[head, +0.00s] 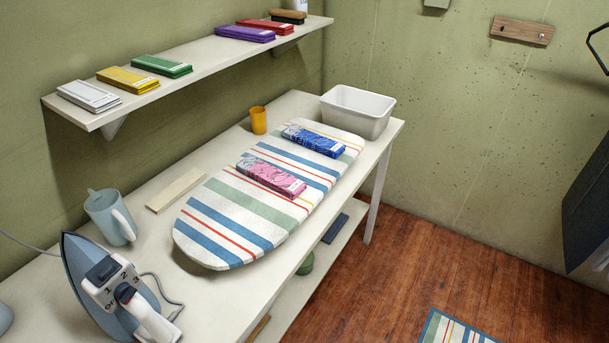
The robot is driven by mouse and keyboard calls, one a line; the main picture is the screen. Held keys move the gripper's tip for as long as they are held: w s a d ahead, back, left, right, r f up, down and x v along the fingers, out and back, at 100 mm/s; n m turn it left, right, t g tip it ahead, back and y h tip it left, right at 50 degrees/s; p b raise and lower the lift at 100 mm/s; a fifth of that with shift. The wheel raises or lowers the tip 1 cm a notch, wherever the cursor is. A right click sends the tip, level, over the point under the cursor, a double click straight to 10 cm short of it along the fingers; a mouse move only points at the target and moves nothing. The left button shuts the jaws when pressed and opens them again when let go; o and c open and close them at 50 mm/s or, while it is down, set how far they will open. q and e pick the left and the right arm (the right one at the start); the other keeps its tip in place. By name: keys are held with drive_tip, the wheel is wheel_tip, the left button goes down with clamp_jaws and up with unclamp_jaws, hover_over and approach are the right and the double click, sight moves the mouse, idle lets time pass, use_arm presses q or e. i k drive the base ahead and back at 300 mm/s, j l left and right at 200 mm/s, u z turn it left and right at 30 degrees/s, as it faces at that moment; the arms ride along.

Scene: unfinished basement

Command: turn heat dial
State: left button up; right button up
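A blue-grey and white iron (95,285) stands at the near left end of the white table, its pointed tip up. A white panel on it carries dark numbers, among them 1, 2 and 3. A dark round dial (124,293) sits among these numbers. Its exact setting is too small to tell. The white handle of the iron is toward the bottom edge of the view. Neither of my grippers is in view, and nothing touches the iron's dial.
A striped ironing board (215,238) lies on the table (165,245), with pink (271,177) and blue (313,140) packs on it. A light blue jug (108,217) stands just behind the iron. A cord runs beside the iron. A shelf (205,62) overhangs the back.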

sight(124, 291)
drive_tip(key=u, duration=1.5)
